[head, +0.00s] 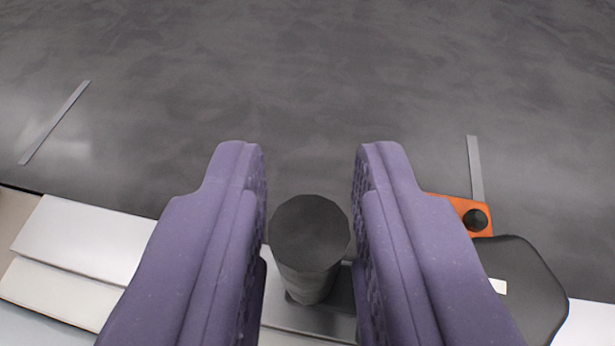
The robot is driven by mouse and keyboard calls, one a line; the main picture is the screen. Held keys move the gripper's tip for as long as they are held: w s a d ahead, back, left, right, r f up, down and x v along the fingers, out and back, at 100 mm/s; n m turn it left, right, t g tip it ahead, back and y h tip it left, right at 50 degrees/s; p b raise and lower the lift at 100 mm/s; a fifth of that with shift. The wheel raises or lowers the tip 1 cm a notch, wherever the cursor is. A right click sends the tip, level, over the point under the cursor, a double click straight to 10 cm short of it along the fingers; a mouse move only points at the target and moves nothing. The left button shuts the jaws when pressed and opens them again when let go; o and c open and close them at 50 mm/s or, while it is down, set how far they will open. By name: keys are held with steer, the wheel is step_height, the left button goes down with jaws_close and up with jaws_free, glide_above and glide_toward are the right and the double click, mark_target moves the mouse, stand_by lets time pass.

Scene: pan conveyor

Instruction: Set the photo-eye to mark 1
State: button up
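A dark grey round post (309,236) stands up from a dark base on a pale rail, between the two purple fingers of my gripper (309,190). To the right, an orange plate (451,204) with a black round part (475,219) and a black rounded body (520,285) are partly hidden by the right finger. I cannot tell which of these parts is the photo-eye. Thin grey strips lie at left (55,122) and right (475,168); no numbers are readable.
The dark grey surface (300,70) fills the upper view and is clear apart from the strips. The pale stepped rail (85,240) runs along its near edge, partly hidden by my fingers.

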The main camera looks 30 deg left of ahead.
jaws_close()
steer(key=shift+a, duration=0.1)
steer(key=s+a, duration=0.1)
steer(key=a, duration=0.2)
steer(key=s+a, duration=0.1)
steer(key=a, duration=0.2)
steer(key=s+a, duration=0.1)
steer(key=a, duration=0.2)
steer(key=shift+a, duration=0.1)
jaws_free()
steer(key=shift+s, duration=0.1)
